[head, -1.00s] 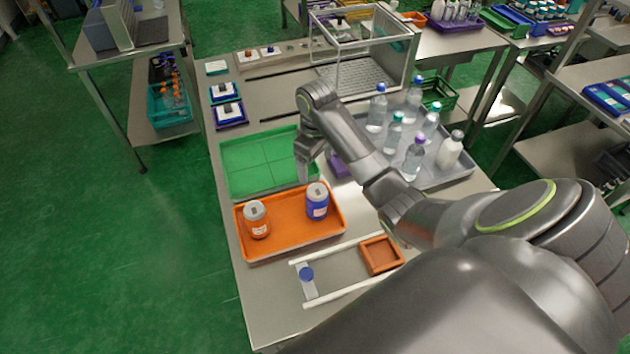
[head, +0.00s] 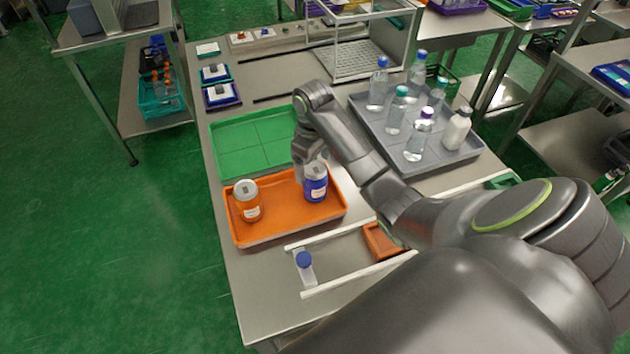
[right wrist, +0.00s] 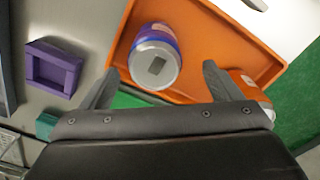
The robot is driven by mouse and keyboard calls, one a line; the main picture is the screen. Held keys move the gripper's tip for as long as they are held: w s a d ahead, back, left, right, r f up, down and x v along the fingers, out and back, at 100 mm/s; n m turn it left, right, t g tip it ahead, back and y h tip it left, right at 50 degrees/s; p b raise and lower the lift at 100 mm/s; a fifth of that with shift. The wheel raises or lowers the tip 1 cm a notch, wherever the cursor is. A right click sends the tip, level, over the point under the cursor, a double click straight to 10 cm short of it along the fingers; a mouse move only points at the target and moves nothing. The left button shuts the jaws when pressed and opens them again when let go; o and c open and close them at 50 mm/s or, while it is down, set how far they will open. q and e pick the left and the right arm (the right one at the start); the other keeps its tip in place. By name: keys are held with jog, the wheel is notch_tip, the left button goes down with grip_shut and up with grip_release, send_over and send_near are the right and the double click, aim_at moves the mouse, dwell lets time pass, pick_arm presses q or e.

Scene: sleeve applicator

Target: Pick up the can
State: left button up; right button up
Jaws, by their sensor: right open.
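A blue can (head: 316,183) with a grey top stands upright at the right end of the orange tray (head: 285,232). The orange can (right wrist: 248,88) is partly hidden behind the right finger there. My left gripper is not in view.
A green tray (head: 255,141) lies behind the orange one. A grey tray (head: 432,163) with several bottles stands at the right. White rails (head: 350,282) with a blue-capped vial (head: 305,268) lie in front. A purple holder (right wrist: 54,69) shows in the right wrist view.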

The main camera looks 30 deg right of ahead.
aim_at(315, 168)
jog(key=shift+f+b, duration=0.4)
jog(key=f+b, duration=0.2)
jog(key=shift+w+d+f, duration=0.1)
jog(key=shift+d+f, duration=0.25)
jog(key=shift+f, duration=0.85)
jog(key=shift+r, duration=0.1)
jog(key=c, duration=1.3)
